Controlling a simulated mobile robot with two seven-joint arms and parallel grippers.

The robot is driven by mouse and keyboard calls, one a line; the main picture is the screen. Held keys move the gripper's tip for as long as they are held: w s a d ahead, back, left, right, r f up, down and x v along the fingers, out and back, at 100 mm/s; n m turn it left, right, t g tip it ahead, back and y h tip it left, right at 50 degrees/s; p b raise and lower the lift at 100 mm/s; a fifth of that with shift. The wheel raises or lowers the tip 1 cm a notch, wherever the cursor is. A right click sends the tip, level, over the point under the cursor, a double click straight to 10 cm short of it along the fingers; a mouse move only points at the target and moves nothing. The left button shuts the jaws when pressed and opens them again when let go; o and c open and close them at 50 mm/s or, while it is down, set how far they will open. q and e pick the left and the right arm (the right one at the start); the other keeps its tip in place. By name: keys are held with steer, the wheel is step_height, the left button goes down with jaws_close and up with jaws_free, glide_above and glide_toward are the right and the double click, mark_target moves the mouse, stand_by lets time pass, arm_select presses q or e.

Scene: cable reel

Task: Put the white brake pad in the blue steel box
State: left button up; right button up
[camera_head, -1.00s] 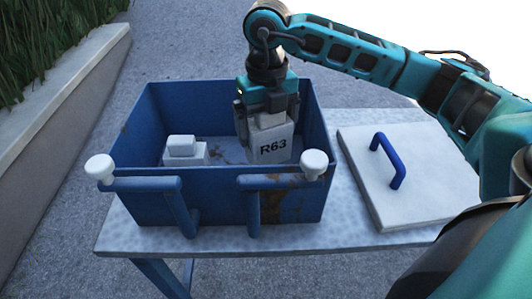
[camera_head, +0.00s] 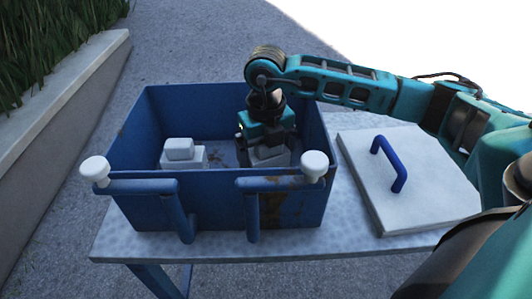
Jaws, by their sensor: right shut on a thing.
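The blue steel box (camera_head: 140,205) stands open on the table, with rust marks on its front wall. My right gripper (camera_head: 264,150) reaches down inside the box, in its right half. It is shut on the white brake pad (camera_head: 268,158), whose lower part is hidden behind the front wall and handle. I cannot tell whether the pad touches the box floor. Another white block (camera_head: 182,152) with a smaller top sits in the left half of the box. My left gripper is not in view.
A white lid (camera_head: 412,205) with a blue handle (camera_head: 388,162) lies on the table (camera_head: 330,240) right of the box. Two blue handles with white knobs (camera_head: 314,165) stand at the box's front. A concrete wall (camera_head: 60,125) with grass is at the left.

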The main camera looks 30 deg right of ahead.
steer(key=o, duration=1.4)
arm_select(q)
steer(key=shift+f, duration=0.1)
arm_select(e)
steer(key=shift+r, duration=0.25)
step_height(320, 180, up, 11)
steer(key=shift+f+p, duration=0.15)
steer(key=shift+p, duration=0.85)
steer(key=shift+r, duration=0.5)
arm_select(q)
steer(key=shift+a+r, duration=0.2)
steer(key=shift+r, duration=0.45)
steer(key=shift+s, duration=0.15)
